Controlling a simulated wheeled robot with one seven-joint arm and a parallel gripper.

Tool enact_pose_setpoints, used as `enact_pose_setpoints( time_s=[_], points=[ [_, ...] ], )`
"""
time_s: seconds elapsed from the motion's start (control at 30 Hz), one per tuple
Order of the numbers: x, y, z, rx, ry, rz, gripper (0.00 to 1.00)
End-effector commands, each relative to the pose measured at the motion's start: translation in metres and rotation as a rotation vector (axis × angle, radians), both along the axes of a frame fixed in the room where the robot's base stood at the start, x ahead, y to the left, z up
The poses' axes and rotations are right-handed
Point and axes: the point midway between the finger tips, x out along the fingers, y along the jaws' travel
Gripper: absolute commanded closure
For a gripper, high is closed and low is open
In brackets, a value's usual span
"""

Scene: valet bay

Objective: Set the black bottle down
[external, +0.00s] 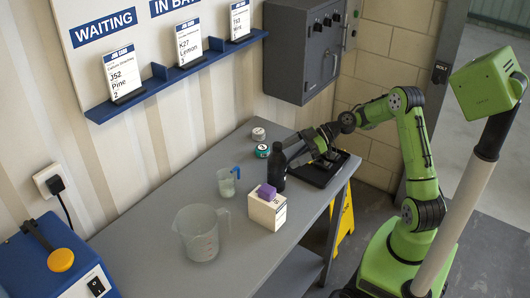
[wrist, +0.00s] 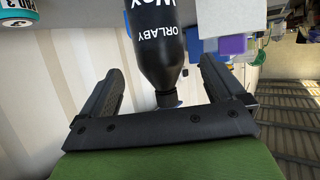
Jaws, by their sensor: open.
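The black bottle (external: 277,165) stands upright on the grey bench (external: 150,225), beside the tip of my gripper (external: 297,147). In the wrist view the bottle (wrist: 158,45) appears upside down, with white lettering including "ORLABY", and its neck end points toward my gripper. My gripper (wrist: 160,72) is open, with one dark finger on each side of the bottle's line. Gaps show between the fingers and the bottle. How deep the bottle sits between the fingers is hard to tell.
A white box with a purple block (external: 267,192) stands just in front of the bottle. A measuring jug (external: 202,235), a small beaker (external: 227,182) and two tins (external: 262,150) are nearby. A black tray (external: 322,172) lies under my arm. A grey cabinet (external: 300,55) hangs behind.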

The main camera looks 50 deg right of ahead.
Motion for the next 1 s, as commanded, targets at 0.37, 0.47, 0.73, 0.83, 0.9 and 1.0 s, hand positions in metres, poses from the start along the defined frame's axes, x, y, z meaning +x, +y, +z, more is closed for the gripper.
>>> enact_pose_setpoints(
  time_s=[0.37,0.47,0.73,0.83,0.9,1.0],
  points=[
    [-0.032,-0.020,0.020,-0.051,0.056,0.011,0.04],
    [-0.052,0.008,0.023,-0.170,0.191,-0.001,0.04],
    [-0.165,0.039,0.051,-0.469,0.512,-0.370,0.04],
    [-0.217,0.031,0.062,-0.467,0.567,-0.581,0.04],
    [-0.248,0.022,0.065,-0.427,0.592,-0.711,0.04],
    [-0.279,0.010,0.064,-0.362,0.621,-0.839,0.04]
  ],
)
